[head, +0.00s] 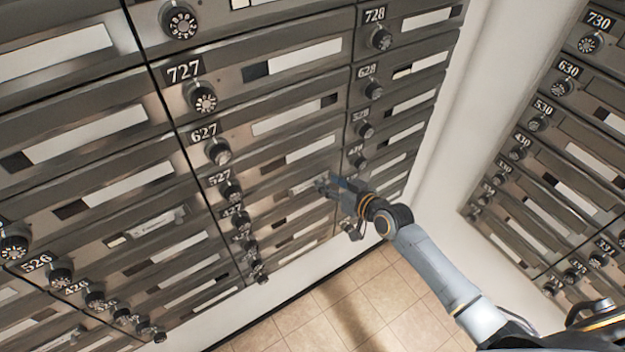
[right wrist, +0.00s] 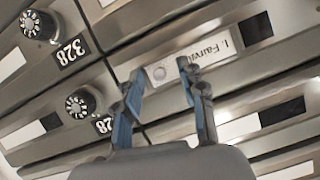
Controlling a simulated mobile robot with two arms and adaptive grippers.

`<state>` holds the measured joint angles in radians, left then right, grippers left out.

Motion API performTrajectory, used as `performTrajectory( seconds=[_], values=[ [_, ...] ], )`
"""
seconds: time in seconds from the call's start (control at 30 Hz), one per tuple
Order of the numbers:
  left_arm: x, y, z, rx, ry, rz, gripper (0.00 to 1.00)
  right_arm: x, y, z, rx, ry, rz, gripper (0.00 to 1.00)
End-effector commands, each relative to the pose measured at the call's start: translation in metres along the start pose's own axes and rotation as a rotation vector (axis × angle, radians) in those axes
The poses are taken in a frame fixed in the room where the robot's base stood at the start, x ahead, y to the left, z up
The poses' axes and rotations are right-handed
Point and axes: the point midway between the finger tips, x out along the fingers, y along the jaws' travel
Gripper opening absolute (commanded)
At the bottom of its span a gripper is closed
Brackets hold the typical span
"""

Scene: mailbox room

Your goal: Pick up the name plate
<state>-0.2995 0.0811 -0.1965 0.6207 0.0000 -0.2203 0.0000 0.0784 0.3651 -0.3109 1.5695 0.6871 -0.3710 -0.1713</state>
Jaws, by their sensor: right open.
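A pale name plate (right wrist: 212,50) with dark printed lettering, upside down in part and cut short by my finger, sits in a slot on a metal mailbox front in the right wrist view. In the head view the name plate (head: 305,186) is small, just left of my right gripper (head: 333,186). In the right wrist view my right gripper (right wrist: 158,72) has its two blue-grey fingers apart, with nothing held between them. The fingertips are close to the plate's left part; I cannot tell whether they touch it. My left gripper is not in view.
Rows of metal mailboxes with black dials (head: 202,97) and blank white label strips fill the left wall. Another lettered plate (head: 158,228) sits lower left. A second mailbox bank (head: 545,160) stands right, past a white wall corner. The tiled floor (head: 345,305) is clear.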

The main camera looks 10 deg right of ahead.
Motion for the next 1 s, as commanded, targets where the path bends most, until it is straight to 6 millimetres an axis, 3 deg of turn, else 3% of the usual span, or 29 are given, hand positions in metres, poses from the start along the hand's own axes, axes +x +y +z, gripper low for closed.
performTrajectory(
  seconds=[0.23,0.43,0.47,1.0],
  values=[
    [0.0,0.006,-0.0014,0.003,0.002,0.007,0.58,0.0016,0.0,0.0004,0.0,0.0,0.0,0.4],
    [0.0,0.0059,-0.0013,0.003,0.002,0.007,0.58,0.0014,0.0001,0.0004,0.0,0.0,0.0,0.02],
    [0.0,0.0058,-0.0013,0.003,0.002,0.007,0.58,0.0013,0.0001,0.0004,0.0,0.0,0.0,0.0],
    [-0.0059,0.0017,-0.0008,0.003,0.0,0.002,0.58,0.0001,-0.0004,-0.0068,0.0,0.0,0.001,0.0]
  ],
)
